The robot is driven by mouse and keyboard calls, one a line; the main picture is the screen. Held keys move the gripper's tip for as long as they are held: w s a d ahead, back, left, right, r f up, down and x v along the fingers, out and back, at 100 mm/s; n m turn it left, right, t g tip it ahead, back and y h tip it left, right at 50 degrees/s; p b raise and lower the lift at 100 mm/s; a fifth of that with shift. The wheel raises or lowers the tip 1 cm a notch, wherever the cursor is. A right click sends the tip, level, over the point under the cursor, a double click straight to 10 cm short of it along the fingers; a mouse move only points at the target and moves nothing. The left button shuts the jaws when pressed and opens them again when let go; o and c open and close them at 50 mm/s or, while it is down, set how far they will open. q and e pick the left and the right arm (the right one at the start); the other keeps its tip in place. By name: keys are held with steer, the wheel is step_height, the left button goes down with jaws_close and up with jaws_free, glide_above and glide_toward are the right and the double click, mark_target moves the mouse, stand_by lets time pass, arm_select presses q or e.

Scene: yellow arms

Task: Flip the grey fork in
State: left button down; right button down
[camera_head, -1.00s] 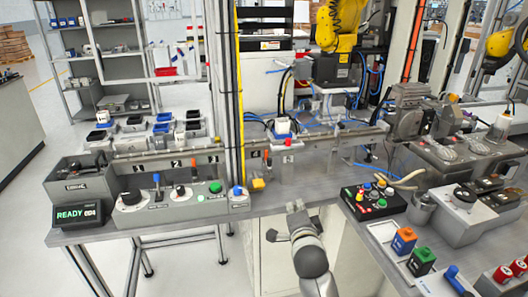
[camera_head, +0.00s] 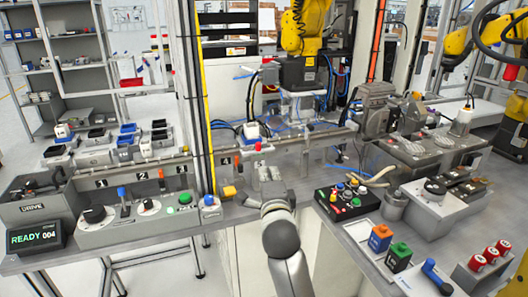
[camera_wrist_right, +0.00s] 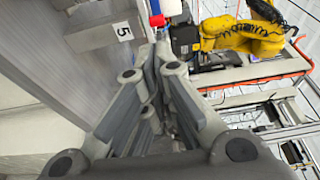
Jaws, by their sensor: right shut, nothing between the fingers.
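My right gripper (camera_head: 268,184) reaches in from the bottom of the head view, its tips close to the front of the grey rail (camera_head: 310,140). In the right wrist view the gripper (camera_wrist_right: 154,54) is shut with nothing between its fingers. Just beyond the fingertips there is a small red and blue part (camera_wrist_right: 157,16). My left gripper is not in view.
A yellow robot arm (camera_head: 305,28) stands behind the rail.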

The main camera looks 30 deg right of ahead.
mark_target(263, 150)
steer(key=p+x, duration=0.2)
steer(key=x, duration=1)
steer(key=shift+w+d, duration=0.15)
steer(key=shift+w, duration=0.15)
steer(key=shift+w+d+f+b, duration=0.1)
steer(key=shift+w+b, duration=0.3)
steer(key=shift+b, duration=0.05)
steer(key=shift+w+d+f+b, duration=0.1)
steer(key=shift+w+b, duration=0.25)
steer(key=shift+b, duration=0.05)
steer(key=shift+w+d+r+b, duration=0.1)
steer(key=shift+w+b, duration=0.25)
steer(key=shift+w, duration=0.2)
steer(key=shift+s+r, duration=0.1)
steer(key=shift+r, duration=0.1)
